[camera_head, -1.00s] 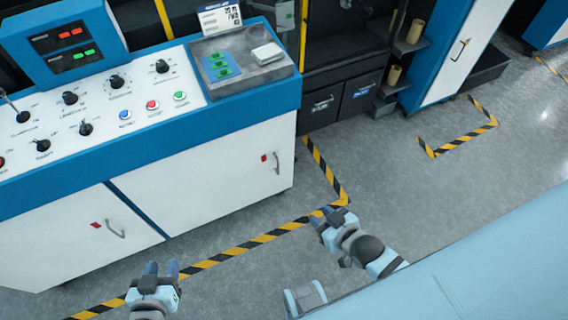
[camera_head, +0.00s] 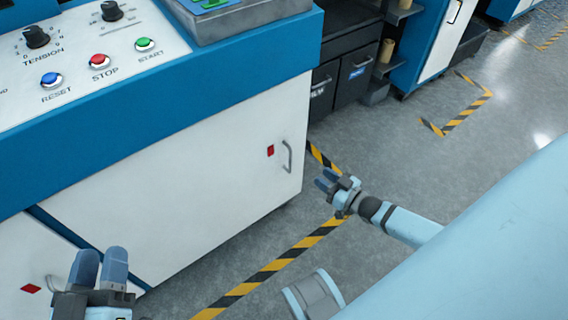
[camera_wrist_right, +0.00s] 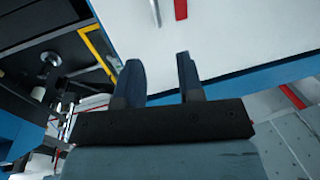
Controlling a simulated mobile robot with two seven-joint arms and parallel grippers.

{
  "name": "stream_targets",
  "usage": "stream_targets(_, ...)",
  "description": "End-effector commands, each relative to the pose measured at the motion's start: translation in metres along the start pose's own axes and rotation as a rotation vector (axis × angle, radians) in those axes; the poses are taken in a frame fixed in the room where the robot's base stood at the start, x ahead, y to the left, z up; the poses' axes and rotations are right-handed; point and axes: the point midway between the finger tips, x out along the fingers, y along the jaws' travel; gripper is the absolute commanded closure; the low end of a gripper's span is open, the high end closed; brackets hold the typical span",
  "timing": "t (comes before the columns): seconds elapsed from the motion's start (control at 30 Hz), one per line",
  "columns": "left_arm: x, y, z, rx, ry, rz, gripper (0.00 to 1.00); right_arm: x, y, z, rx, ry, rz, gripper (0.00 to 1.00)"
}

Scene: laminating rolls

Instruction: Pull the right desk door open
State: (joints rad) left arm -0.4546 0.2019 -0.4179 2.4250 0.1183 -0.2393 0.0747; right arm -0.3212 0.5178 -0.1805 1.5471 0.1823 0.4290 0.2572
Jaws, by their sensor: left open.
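The right desk door (camera_head: 205,170) is a white panel on the blue and white desk, and it looks closed. Its grey bar handle (camera_head: 287,157) is near its right edge, next to a small red mark (camera_head: 270,151). My right gripper (camera_head: 325,180) is open and empty, to the right of and slightly below the handle, apart from it. In the right wrist view its two fingers (camera_wrist_right: 158,68) are spread, with the handle (camera_wrist_right: 155,12) and red mark beyond them at the top. My left gripper (camera_head: 100,262) is open and empty at the lower left.
The left desk door (camera_head: 40,260) has a handle partly hidden by my left gripper. The control panel (camera_head: 85,55) with buttons is above. Dark drawers (camera_head: 340,80) stand beyond the desk. Grey floor with striped tape (camera_head: 275,265) lies in front.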

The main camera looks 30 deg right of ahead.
Motion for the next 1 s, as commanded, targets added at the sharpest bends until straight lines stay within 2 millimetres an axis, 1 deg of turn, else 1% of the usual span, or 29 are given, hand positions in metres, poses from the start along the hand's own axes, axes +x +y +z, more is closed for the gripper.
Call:
stream_targets(0.03, -0.001, 0.0, 0.005, -0.002, 0.007, 0.005, 0.57, 0.001, 0.004, 0.007, -0.002, 0.006, 0.0, 0.65)
stream_targets(0.17, -0.001, 0.001, 0.005, -0.004, 0.006, 0.009, 0.57, 0.008, 0.007, 0.006, -0.002, 0.016, -0.001, 0.65)
stream_targets(0.23, -0.001, 0.0, 0.009, -0.005, -0.006, 0.01, 0.57, 0.017, 0.007, 0.006, -0.002, 0.017, -0.001, 0.65)
stream_targets(0.37, -0.002, -0.002, 0.021, -0.006, -0.04, 0.012, 0.57, 0.041, 0.007, 0.006, -0.002, 0.019, -0.001, 0.65)
stream_targets(0.5, -0.002, -0.004, 0.036, -0.008, -0.089, 0.016, 0.57, 0.072, 0.007, 0.007, -0.003, 0.018, -0.001, 0.65)
stream_targets(0.7, -0.004, -0.007, 0.055, -0.009, -0.155, 0.023, 0.57, 0.111, 0.007, 0.006, -0.002, 0.016, 0.0, 0.65)
stream_targets(0.8, -0.005, -0.007, 0.062, -0.01, -0.181, 0.026, 0.57, 0.125, 0.006, 0.005, -0.001, 0.015, -0.001, 0.65)
stream_targets(0.9, -0.005, -0.008, 0.066, -0.011, -0.198, 0.028, 0.57, 0.134, 0.006, 0.004, -0.001, 0.014, -0.001, 0.65)
stream_targets(1.0, -0.005, -0.008, 0.068, -0.011, -0.209, 0.029, 0.57, 0.138, 0.006, 0.004, -0.001, 0.013, -0.001, 0.65)
